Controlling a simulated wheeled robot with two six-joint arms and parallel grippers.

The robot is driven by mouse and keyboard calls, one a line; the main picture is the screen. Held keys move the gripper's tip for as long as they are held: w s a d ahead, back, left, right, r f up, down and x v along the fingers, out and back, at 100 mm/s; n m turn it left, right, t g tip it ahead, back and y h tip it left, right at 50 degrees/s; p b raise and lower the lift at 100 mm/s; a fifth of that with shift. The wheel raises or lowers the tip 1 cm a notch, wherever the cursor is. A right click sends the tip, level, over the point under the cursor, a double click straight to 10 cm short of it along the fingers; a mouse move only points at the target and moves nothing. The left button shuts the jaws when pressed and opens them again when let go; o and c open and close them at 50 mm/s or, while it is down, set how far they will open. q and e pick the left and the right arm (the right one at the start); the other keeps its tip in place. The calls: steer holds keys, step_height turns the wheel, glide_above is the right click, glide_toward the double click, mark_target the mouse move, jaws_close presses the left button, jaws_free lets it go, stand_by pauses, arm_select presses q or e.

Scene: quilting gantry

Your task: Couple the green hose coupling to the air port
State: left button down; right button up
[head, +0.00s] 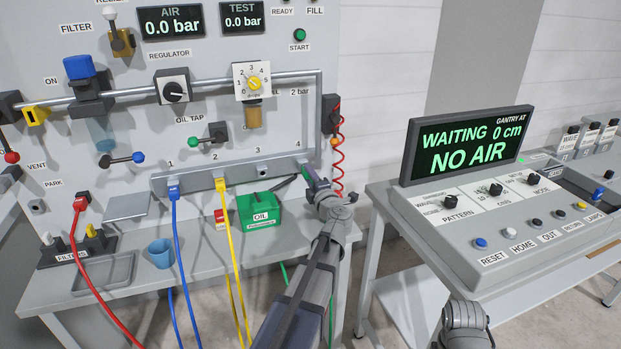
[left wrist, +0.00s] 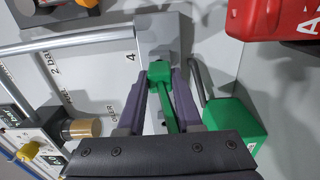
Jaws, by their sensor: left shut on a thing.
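The green hose coupling (left wrist: 160,73) is between the purple fingers of my left gripper (left wrist: 166,92), with its green hose running back toward the wrist. In the head view my left gripper (head: 312,177) is at the right end of the grey port manifold (head: 236,177), at the position marked 4. The coupling's front end is up against or just in front of the manifold there; the port itself is hidden, and I cannot tell whether the coupling is seated.
A green oil box (head: 259,211) sits on the bench just left of my arm, with a dark spout near the gripper. Blue (head: 176,235) and yellow (head: 231,245) hoses hang from ports 1 and 2. A console (head: 466,146) at right reads NO AIR.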

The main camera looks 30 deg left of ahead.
arm_select(q)
steer(key=shift+w+a, duration=0.45)
steer(key=shift+w+a, duration=0.1)
steer(key=shift+a, duration=0.05)
steer(key=c, duration=0.5)
jaws_free()
steer(key=v, duration=0.8)
steer(key=shift+f, duration=0.1)
stand_by(0.5)
